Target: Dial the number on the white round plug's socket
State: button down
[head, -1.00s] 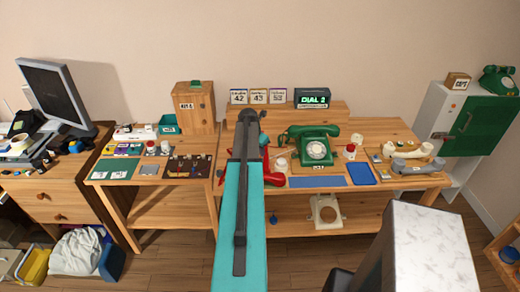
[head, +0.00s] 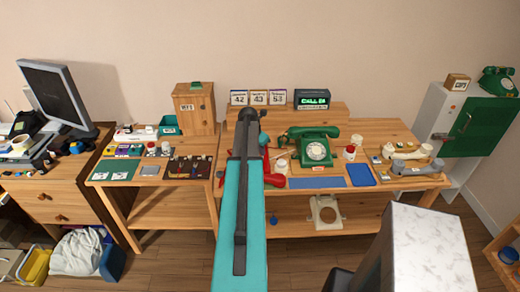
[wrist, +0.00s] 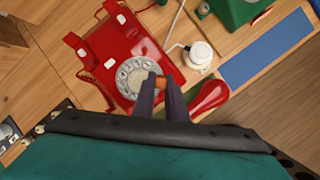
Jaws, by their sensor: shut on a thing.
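A red dial phone (wrist: 118,50) fills the middle of the wrist view, with a pale round dial (wrist: 133,75). Its red handset (wrist: 208,97) lies off the cradle, to the right; it also shows in the head view (head: 273,181). My gripper (wrist: 160,84) is at the dial's right edge, shut on a small orange-brown piece (wrist: 163,80). Whether that piece touches the dial is unclear. A white round plug (wrist: 200,53) with a white cord lies right of the phone. A lit display box (head: 312,98) reads CALL and an unclear number. My arm hides most of the red phone in the head view.
A green phone (head: 316,148) stands right of my arm, behind a blue mat (head: 317,182). Number cards (head: 258,97) stand on the back shelf. A wooden box (head: 194,105) is at the left. Pale and grey handsets (head: 410,168) lie at the right.

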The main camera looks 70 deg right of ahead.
jog(key=s+p+v, duration=0.1)
jog(key=p+v, duration=0.2)
jog(key=v, duration=0.3)
jog(key=shift+s+a+r, duration=0.15)
jog(key=shift+a+r, duration=0.05)
jog(key=shift+r, duration=0.1)
dwell(0.3)
jog(key=w+a+f+b, duration=0.1)
jog(key=w+a+b, duration=0.5)
jog(key=w+a, duration=2.65)
jog(key=w+a+m+b, duration=0.1)
jog(key=w+a+b, duration=0.2)
jog(key=a, duration=1.7)
jog(key=w+a+b, duration=0.3)
jog(key=w+a, duration=0.1)
jog(key=a, duration=1.6)
jog(key=shift+w+a+r+m+g, duration=0.15)
jog(key=shift+w+a+m+g, duration=0.1)
jog(key=shift+w+m+g, duration=0.15)
